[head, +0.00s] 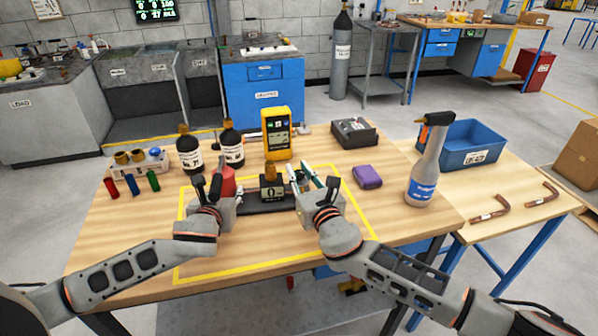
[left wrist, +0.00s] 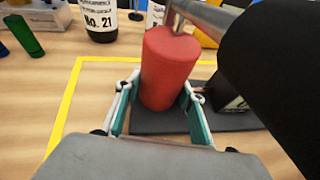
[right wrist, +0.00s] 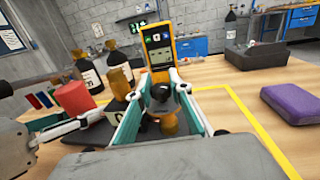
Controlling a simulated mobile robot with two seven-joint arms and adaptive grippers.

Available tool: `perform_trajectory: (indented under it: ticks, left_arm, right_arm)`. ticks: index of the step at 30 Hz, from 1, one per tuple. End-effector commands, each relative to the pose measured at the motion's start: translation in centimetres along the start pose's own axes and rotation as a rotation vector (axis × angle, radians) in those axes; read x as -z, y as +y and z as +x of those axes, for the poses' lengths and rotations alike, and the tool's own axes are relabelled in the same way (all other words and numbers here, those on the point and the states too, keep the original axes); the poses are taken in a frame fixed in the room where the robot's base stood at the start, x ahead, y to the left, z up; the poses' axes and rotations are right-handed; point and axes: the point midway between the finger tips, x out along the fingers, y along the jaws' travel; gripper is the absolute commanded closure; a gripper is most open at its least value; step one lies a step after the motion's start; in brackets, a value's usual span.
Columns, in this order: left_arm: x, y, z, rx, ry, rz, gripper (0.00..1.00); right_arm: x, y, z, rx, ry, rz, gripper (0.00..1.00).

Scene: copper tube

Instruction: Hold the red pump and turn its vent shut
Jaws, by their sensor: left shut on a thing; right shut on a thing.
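The red pump's red cylinder (left wrist: 168,65) stands upright between the fingers of my left gripper (left wrist: 165,100), which is shut on it. In the head view the cylinder (head: 229,182) is partly hidden by my left gripper (head: 222,188). The pump's dark base (left wrist: 165,124) lies on the table, with a gauge block (head: 272,187) reading 0 and a brass cap (right wrist: 121,80) on top. My right gripper (right wrist: 160,103) is shut on the vent, a dark knob (right wrist: 159,95) on a brass stem (right wrist: 169,123); the fingers hide part of it. Whether the vent is turned shut cannot be told.
A yellow meter (head: 277,133) and dark bottles (head: 189,152) stand behind the pump. Colored tubes (head: 131,183) are at the left. Yellow tape (head: 181,222) surrounds the pump; the front table is clear.

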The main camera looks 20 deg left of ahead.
Motion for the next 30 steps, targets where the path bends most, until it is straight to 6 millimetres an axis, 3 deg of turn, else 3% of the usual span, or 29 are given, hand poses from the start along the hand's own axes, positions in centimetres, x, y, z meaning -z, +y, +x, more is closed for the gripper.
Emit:
perform_trajectory:
  ticks: [14, 15, 17, 30]
  left_arm:
    - [0.26, -0.17, -0.01, 0.004, 0.006, -0.006, 1.00]
    - [0.26, -0.18, -0.01, 0.004, 0.006, -0.006, 1.00]
    - [0.26, -0.17, -0.01, 0.004, 0.006, -0.006, 1.00]
    - [0.26, -0.16, -0.02, 0.004, 0.005, -0.006, 1.00]
  right_arm:
    - [-0.07, 0.37, -0.05, 0.004, 0.000, 0.001, 1.00]
    - [-0.06, 0.37, -0.05, 0.004, 0.000, 0.001, 0.75]
    - [-0.03, 0.34, -0.05, 0.005, 0.000, 0.001, 0.62]
    - [0.11, 0.09, -0.52, 0.008, 0.002, 0.001, 0.62]
